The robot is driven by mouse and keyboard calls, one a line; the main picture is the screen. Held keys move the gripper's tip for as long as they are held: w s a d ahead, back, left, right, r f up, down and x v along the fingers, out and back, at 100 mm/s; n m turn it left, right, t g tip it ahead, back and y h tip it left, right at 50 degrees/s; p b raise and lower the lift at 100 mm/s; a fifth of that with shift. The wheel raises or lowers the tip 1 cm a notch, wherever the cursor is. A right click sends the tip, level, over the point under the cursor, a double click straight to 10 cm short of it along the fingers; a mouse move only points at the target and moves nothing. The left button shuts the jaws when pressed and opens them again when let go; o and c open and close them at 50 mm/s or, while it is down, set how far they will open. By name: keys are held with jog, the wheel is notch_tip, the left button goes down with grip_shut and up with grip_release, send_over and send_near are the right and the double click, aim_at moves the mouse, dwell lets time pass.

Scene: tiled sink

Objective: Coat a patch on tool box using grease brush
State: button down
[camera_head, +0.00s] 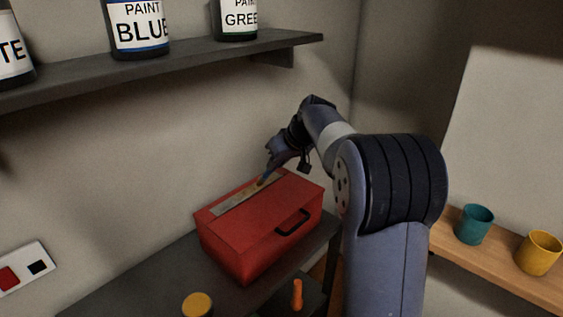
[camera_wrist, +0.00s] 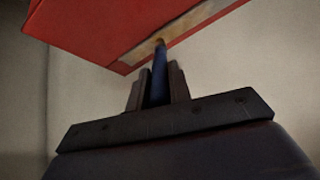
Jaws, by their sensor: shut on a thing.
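A red tool box (camera_head: 262,244) with a black handle stands on the dark counter. A long pale patch (camera_head: 232,204) with brownish marks runs along the back of its lid, and the patch also shows in the wrist view (camera_wrist: 190,24). My gripper (camera_head: 273,160) is above the back of the lid. In the wrist view my gripper (camera_wrist: 158,88) is shut on the blue handle of the grease brush (camera_wrist: 159,72). The brush tip is at the patch and looks to touch it, though the exact contact is too small to tell.
A dark shelf (camera_head: 190,64) above holds paint cans. A yellow-topped container (camera_head: 197,304) and an orange-handled thing (camera_head: 297,294) are in front of the box. A teal cup (camera_head: 474,224) and a yellow cup (camera_head: 538,252) stand on a wooden surface at right.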

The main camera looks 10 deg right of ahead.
jog(key=s+a+b, duration=0.3)
jog(key=s+a, duration=0.6)
jog(key=a, duration=0.4)
jog(key=shift+s+a, duration=0.2)
jog(key=shift+a, duration=0.2)
dwell(1.1)
jog(key=shift+r, duration=0.1)
jog(key=shift+r+p, duration=2.25)
jog(key=shift+r, duration=0.65)
notch_tip(320, 180, up, 3)
jog(key=shift+p, duration=1.25)
